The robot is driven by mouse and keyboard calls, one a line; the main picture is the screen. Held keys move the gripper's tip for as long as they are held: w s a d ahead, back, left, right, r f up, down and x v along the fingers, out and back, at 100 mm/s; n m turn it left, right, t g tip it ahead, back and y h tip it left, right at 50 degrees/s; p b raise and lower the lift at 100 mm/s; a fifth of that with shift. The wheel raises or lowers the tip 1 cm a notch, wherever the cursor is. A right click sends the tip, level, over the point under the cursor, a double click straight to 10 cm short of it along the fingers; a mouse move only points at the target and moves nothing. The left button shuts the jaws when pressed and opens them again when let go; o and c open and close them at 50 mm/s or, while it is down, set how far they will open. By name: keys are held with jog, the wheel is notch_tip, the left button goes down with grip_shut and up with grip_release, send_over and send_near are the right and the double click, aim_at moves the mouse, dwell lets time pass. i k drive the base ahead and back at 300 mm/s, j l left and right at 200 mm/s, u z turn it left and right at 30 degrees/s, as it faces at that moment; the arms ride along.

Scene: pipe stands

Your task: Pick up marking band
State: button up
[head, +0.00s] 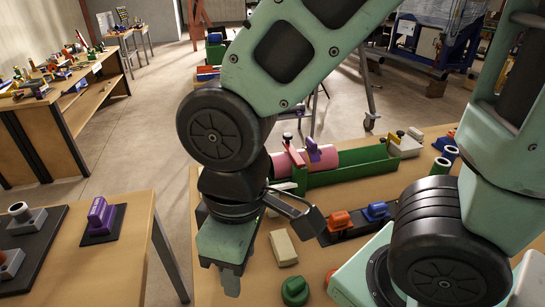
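My gripper (231,284) points down over the near left part of the wooden table. Its fingers are small and seen edge-on, so I cannot tell whether it is open or shut. No held object shows at it. A pink pipe (343,157) lies in a green trough stand (350,174) behind it. A red band-like piece (294,153) and a purple band-like piece (315,149) sit around or on top of the pipe. I cannot tell which piece is the marking band. My arm hides part of the pipe's left end.
A cream block (283,248) and a green knob-like piece (295,291) lie right of my gripper. Orange (340,221) and blue (376,211) pieces stand on a dark base. A side table (110,262) at left holds a purple piece (100,216). Floor separates the tables.

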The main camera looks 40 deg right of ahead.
aim_at(312, 145)
jog(key=k+l, duration=0.1)
jog(key=l, duration=0.25)
jog(key=k+l, duration=0.1)
jog(key=l, duration=0.3)
jog(key=k+l, duration=0.1)
jog(key=l, duration=0.25)
jog(key=k+l, duration=0.15)
jog(key=l, duration=0.25)
jog(key=k+l, duration=0.1)
jog(key=l, duration=0.25)
